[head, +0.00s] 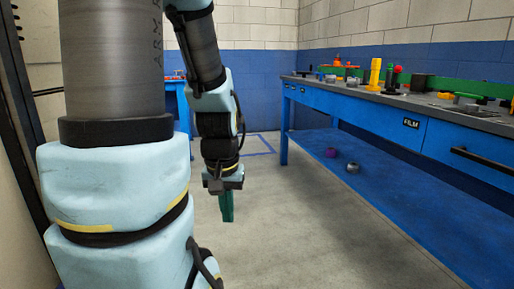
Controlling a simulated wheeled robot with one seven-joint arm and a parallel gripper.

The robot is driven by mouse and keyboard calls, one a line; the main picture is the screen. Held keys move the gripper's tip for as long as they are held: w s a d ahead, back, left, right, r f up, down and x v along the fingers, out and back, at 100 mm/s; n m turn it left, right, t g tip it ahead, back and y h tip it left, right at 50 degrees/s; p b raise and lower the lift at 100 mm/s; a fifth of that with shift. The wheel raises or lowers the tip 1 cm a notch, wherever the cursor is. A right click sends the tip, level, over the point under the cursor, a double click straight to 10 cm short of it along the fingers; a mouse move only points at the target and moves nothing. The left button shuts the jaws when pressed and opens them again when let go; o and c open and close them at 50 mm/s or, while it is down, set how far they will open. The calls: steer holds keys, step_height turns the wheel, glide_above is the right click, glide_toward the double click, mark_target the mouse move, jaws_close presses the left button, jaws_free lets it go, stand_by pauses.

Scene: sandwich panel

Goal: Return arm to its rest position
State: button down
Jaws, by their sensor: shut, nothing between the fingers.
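My arm hangs down in the left half of the head view, its large light-blue and grey links filling much of the left side. My gripper (227,207) is at the lower end of the arm, left of the picture's middle, pointing down. Its green fingers are together with nothing between them. It hangs above the bare concrete floor, apart from the bench. Part of the room behind the arm is hidden.
A long blue workbench (385,113) runs along the right, with tools, a yellow object (375,74) and small parts on top. Its lower shelf holds a purple ball (331,153) and a grey ball (352,168). Floor (290,230) between arm and bench is clear.

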step_height(320, 180, up, 29)
steer(key=p, duration=2.6)
steer(key=shift+p, duration=0.35)
